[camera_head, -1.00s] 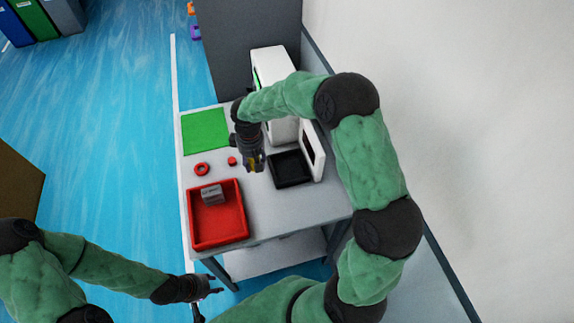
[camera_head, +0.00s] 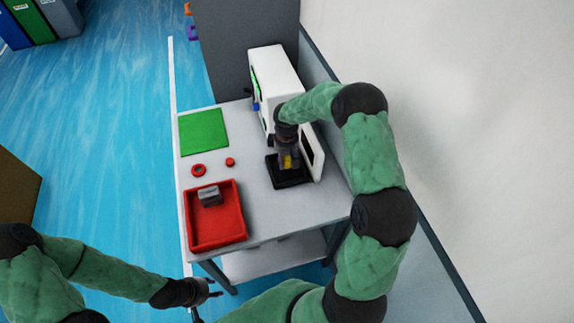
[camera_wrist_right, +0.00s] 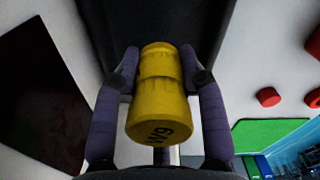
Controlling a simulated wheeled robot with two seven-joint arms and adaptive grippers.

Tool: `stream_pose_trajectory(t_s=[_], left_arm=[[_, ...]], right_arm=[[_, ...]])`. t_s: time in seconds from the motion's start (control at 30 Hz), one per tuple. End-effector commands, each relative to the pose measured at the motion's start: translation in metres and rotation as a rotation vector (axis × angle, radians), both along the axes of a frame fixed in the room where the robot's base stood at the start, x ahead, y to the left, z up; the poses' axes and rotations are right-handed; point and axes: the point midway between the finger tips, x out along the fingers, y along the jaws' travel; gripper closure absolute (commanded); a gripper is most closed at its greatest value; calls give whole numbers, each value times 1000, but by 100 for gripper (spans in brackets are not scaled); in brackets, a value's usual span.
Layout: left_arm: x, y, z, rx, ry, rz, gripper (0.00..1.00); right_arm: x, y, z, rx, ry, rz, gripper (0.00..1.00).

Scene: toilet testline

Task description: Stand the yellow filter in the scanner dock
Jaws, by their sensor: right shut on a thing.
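The yellow filter (camera_wrist_right: 160,92), a ribbed cylinder marked "W9", is between the fingers of my right gripper (camera_wrist_right: 160,66), which is shut on it. In the head view the yellow filter (camera_head: 289,162) shows low on my right gripper (camera_head: 288,157), over the black square dock (camera_head: 294,183). Part of the dock is hidden behind the gripper. In the right wrist view a black surface (camera_wrist_right: 150,20) lies beyond the filter. I cannot tell whether the filter touches the dock. My left gripper (camera_head: 211,290) is empty and looks open, low in front of the table.
A white machine (camera_head: 275,70) stands behind the dock, with an upright white panel (camera_head: 317,165) at its right. A red tray (camera_head: 217,241) holds a grey block (camera_head: 209,195). A red ring (camera_head: 198,170), a small red piece (camera_head: 230,162) and a green mat (camera_head: 203,132) lie on the left.

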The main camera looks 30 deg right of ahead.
Motion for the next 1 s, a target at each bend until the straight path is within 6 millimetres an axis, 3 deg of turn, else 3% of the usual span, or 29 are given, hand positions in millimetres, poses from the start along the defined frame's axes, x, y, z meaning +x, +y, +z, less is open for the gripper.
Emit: stream_pose_trajectory(t_s=[0.23,0.63,0.67,0.73,1.0], left_arm=[[0,0,-8,0,0,0,60],[0,0,-11,0,0,0,60],[0,0,-11,0,0,0,60],[0,0,-10,0,0,0,60],[0,0,-10,0,0,0,60]], right_arm=[[0,-3,-34,0,2,0,93],[0,-3,-38,0,0,-1,93],[0,-3,-38,0,1,-1,56],[0,-3,-38,0,1,-1,36],[0,-3,-37,0,1,-1,35]])
